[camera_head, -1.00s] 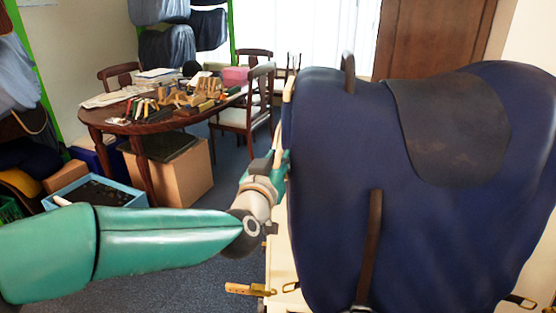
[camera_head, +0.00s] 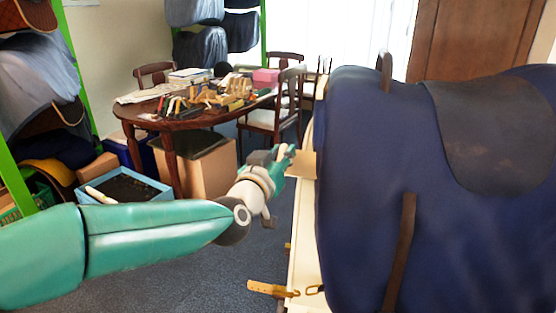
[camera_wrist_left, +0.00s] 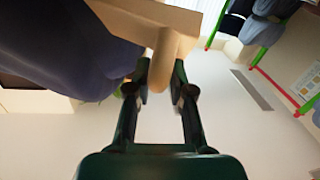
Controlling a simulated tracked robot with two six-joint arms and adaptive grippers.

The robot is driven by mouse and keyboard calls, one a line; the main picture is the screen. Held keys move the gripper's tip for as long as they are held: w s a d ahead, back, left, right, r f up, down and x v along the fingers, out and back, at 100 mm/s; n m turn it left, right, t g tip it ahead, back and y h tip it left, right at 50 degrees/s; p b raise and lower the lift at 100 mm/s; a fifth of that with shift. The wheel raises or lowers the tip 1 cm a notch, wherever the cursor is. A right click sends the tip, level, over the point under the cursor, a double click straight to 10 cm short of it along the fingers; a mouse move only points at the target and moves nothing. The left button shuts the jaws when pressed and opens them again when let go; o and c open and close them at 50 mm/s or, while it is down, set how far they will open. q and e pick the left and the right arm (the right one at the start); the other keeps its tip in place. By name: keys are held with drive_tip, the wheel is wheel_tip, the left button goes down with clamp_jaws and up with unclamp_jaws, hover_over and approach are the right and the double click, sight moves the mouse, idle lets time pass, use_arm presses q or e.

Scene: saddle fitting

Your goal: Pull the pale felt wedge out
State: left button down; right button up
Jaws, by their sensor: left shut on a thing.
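The pale felt wedge (camera_head: 304,163) shows as a tan piece beside the left edge of the dark blue saddle (camera_head: 365,190). My left gripper (camera_head: 286,158) is at its outer end, left of the saddle. In the left wrist view the tan wedge (camera_wrist_left: 164,55) reaches down between the fingertips of my left gripper (camera_wrist_left: 161,80), which is shut on it. The saddle's dark underside (camera_wrist_left: 60,50) fills the upper left there. I cannot tell how much of the wedge is still under the saddle. My right gripper is not in view.
A pale wooden stand (camera_head: 303,260) carries the saddle, with a buckled tan strap (camera_head: 272,289) at its lower left. A round table (camera_head: 150,112) with tools, chairs and a cardboard box (camera_head: 208,168) stand behind. Carpet left of the stand is clear.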

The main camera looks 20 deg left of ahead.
use_arm(q)
drive_tip(key=shift+a, duration=0.1)
drive_tip(key=c, duration=1.1)
unclamp_jaws()
drive_tip(key=shift+s, duration=0.1)
drive_tip(key=s, duration=1.2)
drive_tip(key=shift+f, duration=0.1)
